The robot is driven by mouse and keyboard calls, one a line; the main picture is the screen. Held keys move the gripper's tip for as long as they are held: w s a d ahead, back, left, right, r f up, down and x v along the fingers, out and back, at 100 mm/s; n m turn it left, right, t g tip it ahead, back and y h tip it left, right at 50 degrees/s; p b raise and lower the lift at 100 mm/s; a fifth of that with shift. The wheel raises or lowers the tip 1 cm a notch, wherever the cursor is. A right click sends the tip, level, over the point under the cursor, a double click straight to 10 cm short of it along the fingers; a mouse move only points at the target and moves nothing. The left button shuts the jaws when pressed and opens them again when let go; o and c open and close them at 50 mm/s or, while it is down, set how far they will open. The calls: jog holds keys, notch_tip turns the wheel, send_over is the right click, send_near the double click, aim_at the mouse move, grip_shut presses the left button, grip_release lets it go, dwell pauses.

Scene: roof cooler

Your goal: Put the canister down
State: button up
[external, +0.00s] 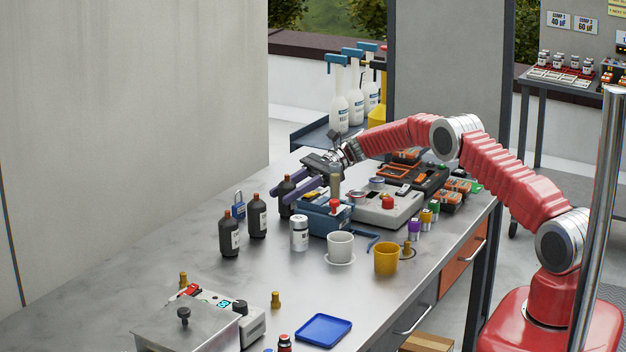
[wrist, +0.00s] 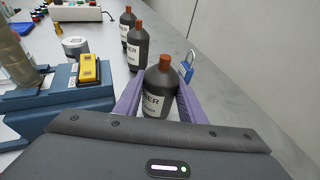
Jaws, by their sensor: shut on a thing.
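My gripper (external: 284,199) reaches over the far end of the bench with its purple fingers pointing left. It is shut on a dark canister (external: 286,186) with an orange-brown cap and a pale label. In the wrist view the canister (wrist: 160,88) is upright between the two fingers (wrist: 158,100), and its lower part is hidden. Two like dark canisters stand free to the near left in the external view, one close (external: 257,216) and one further (external: 229,234). The held one is roughly in line with them; I cannot tell whether its base touches the bench.
A blue padlock (external: 239,206) stands close by the canisters. A blue device (external: 322,216) with a yellow switch (wrist: 89,68) is beside my gripper. A silver jar (external: 299,234), white cup (external: 340,245) and yellow cup (external: 387,258) stand nearer. Bench left of the canisters is clear.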

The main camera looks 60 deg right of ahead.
jog(key=o, duration=1.4)
jog(key=shift+f, duration=0.1)
jog(key=v, duration=1.2)
jog(key=shift+w+d, duration=0.1)
jog(key=shift+w, duration=0.05)
